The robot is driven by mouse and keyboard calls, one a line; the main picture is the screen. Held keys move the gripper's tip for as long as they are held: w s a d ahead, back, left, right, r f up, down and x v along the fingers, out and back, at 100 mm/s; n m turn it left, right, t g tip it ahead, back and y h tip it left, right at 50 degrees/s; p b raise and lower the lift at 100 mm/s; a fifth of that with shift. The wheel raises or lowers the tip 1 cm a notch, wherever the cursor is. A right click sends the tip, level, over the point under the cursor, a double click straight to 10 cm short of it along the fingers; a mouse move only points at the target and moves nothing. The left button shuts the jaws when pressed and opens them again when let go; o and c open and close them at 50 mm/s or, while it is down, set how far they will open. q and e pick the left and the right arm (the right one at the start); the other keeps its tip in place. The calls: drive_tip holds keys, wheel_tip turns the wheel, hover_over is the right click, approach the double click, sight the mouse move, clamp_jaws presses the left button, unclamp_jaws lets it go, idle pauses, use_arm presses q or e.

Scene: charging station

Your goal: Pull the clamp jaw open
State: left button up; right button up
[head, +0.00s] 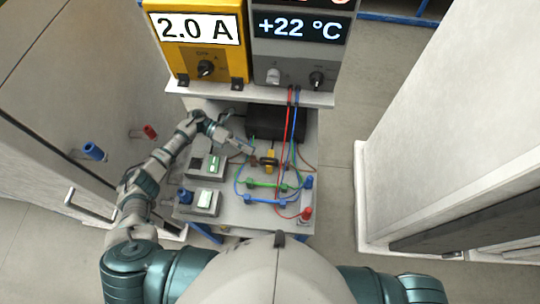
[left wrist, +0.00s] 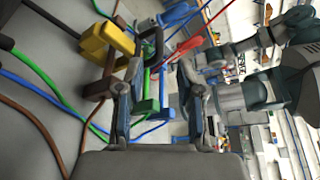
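The clamp (head: 270,161) stands on the grey worktop, with a yellow body, brown parts and a dark rounded part. In the left wrist view its yellow body (left wrist: 105,40) is at the upper left, with a brown block (left wrist: 98,88) below it and a black loop (left wrist: 152,45) beside it. My left gripper (head: 249,152) is just left of the clamp in the head view. In the wrist view its two fingers (left wrist: 160,78) are apart, and the near-left finger overlaps the brown block's end. I cannot tell whether they touch. My right gripper is not in view.
Green and blue bars (head: 265,184) and several coloured cables (head: 293,130) lie around the clamp. Two switch boxes (head: 206,166) stand to the left. A yellow meter (head: 203,50) and a grey display unit (head: 300,55) sit on the shelf above. A white cabinet (head: 430,130) stands right.

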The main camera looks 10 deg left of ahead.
sight(269, 158)
use_arm(q)
drive_tip(key=x, duration=0.3)
drive_tip(key=p+x, duration=0.1)
drive_tip(key=x, duration=0.2)
drive_tip(key=p+x, duration=0.1)
drive_tip(key=x, duration=0.3)
drive_tip(key=shift+w+d+r, duration=0.1)
drive_tip(key=shift+w+r, duration=0.1)
drive_tip(key=shift+w, duration=0.15)
drive_tip(key=shift+w+a, duration=0.1)
drive_tip(key=shift+a, duration=0.55)
drive_tip(key=shift+c, duration=0.8)
drive_tip(key=shift+a, duration=0.3)
drive_tip(key=c, duration=0.4)
drive_tip(key=shift+a+f, duration=0.1)
drive_tip(key=shift+a, duration=0.05)
clamp_jaws()
drive_tip(key=shift+d, duration=0.3)
drive_tip(key=shift+b, duration=0.4)
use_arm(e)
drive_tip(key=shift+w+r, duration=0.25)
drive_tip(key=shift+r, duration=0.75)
